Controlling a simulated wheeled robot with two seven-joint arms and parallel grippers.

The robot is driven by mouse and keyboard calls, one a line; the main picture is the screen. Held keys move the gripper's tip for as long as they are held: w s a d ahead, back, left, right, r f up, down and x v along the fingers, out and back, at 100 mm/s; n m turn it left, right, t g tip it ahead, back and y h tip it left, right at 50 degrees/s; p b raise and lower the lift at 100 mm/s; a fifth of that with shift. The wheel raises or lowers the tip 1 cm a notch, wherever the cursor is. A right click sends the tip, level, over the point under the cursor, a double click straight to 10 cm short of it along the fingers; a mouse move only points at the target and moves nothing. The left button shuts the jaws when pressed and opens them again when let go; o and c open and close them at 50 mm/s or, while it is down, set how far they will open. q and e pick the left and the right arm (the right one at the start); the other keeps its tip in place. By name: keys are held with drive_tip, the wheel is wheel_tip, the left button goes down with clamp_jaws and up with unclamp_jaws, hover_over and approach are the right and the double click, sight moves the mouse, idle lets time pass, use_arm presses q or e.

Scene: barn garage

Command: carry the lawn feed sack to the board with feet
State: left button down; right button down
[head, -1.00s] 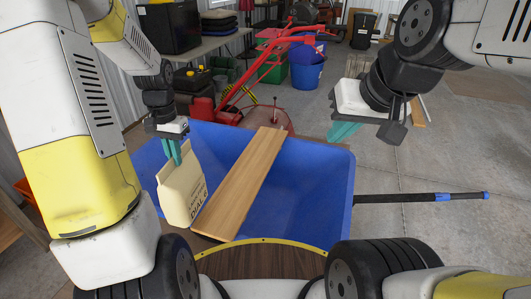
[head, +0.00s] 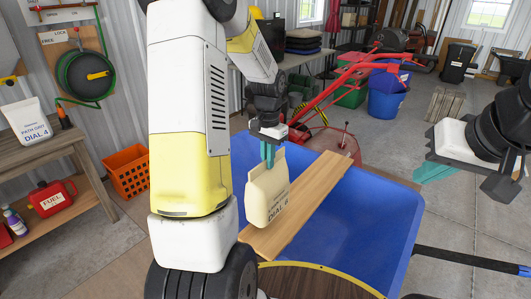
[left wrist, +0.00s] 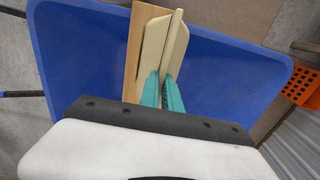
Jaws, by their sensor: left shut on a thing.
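A cream sack (head: 268,196), with lettering ending in "DIAL 6", hangs upright from my left gripper (head: 268,155). The smaller lettering is too blurred to read. The teal fingers are shut on its top edge; the left wrist view also shows the sack (left wrist: 157,48) between the fingers (left wrist: 161,90). The sack is in front of a wooden plank (head: 310,198) that lies across a blue tub (head: 373,215); I cannot tell if they touch. My right gripper (head: 437,172) is apart at the right, its finger gap not visible. I cannot make out a board with feet.
At the left stands a wooden bench (head: 62,148) with a white "DIAL 4" sack (head: 27,120) on top and a red fuel can (head: 52,197) below. An orange crate (head: 128,172) stands on the floor. A red machine (head: 340,90) is behind the tub. Floor at the right is open.

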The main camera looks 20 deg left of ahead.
use_arm(q)
hover_over(284, 177)
drive_tip(key=shift+f, duration=2.1)
drive_tip(key=c, duration=1.6)
unclamp_jaws()
drive_tip(key=shift+o, duration=0.2)
